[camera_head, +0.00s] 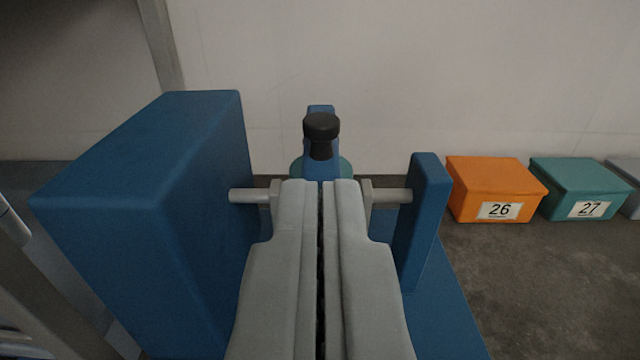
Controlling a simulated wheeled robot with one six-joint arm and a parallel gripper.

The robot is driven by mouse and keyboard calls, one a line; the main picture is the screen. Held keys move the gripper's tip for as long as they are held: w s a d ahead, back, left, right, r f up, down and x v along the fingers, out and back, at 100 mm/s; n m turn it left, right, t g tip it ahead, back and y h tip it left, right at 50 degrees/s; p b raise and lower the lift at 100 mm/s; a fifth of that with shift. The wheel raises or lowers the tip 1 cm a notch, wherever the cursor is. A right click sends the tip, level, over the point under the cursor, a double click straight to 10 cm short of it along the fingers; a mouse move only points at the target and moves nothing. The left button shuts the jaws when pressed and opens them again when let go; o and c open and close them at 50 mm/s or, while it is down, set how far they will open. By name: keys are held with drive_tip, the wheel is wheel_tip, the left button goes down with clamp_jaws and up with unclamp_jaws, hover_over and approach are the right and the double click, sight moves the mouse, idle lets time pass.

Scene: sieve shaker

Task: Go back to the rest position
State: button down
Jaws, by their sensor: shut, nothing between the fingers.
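My gripper (321,185) shows as two grey fingers reaching up from the bottom middle of the view. The fingers lie side by side with only a thin dark line between them, shut and empty. Their tips overlap the middle of the blue sieve shaker (215,160) in the picture. The shaker has a large blue block on the left, a thinner blue upright (424,200) on the right and a grey rod stub (250,196) on each inner side. A black knob (321,127) stands beyond my fingertips. My fingers hide the middle of the shaker.
An orange box (495,188) marked 26 and a teal box (580,187) marked 27 sit on the right, with a grey box (628,175) partly in view at the edge. A pale wall (430,80) closes off the back. A grey post (160,45) stands upper left.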

drive_tip(key=shift+s, duration=0.1)
drive_tip(key=s+r, duration=0.2)
drive_tip(key=s, duration=0.5)
drive_tip(key=s+r, duration=0.3)
drive_tip(key=s, duration=0.5)
drive_tip(key=shift+s+r, duration=0.2)
drive_tip(key=shift+d, duration=0.1)
idle(1.2)
